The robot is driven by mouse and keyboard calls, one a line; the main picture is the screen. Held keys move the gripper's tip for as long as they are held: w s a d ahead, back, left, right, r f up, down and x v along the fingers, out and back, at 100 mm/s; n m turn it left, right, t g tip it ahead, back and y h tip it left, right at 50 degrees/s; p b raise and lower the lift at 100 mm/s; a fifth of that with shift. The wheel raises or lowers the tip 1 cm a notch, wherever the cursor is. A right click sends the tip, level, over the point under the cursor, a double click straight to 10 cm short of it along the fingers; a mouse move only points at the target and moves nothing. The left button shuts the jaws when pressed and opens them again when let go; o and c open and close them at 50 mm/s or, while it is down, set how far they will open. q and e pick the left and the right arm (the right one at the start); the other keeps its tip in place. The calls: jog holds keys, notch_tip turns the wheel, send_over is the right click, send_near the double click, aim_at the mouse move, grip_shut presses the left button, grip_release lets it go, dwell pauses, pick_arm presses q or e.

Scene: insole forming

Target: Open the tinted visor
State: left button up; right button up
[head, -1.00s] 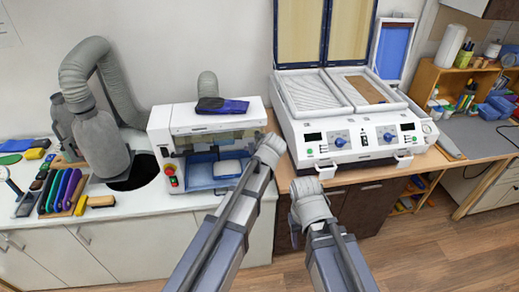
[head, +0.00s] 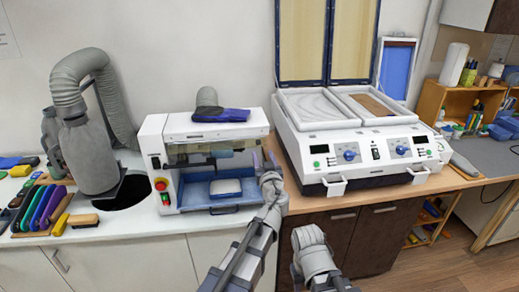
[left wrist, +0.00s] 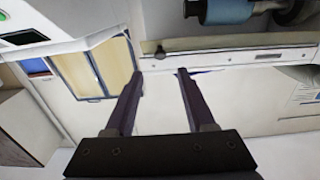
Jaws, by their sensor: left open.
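The tinted visor (head: 218,153) is a see-through, greenish-grey panel across the upper front of a white bench machine (head: 155,135). Its exact tilt is hard to tell. My left gripper (head: 271,160) is at the machine's right front corner, beside the visor's right end, with its dark purple fingers apart and empty. In the left wrist view the open fingers (left wrist: 160,74) point at a small dark knob (left wrist: 160,52) near a white edge and a tan strip. I cannot tell contact. My right gripper (head: 310,250) is low in front of the cabinets; its fingers are hidden.
A blue tray (head: 195,195) with a pale block sits below the visor. A dark blue item (head: 222,115) lies on the machine's top. A white two-bed press (head: 375,145) stands close on the right. A grey hose (head: 80,70) and brushes are on the left.

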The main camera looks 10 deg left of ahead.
aim_at(259, 142)
pick_arm(q)
jog(key=x, duration=0.8)
jog(key=shift+f, duration=0.1)
jog(key=shift+s, duration=0.1)
grip_shut()
dwell(0.4)
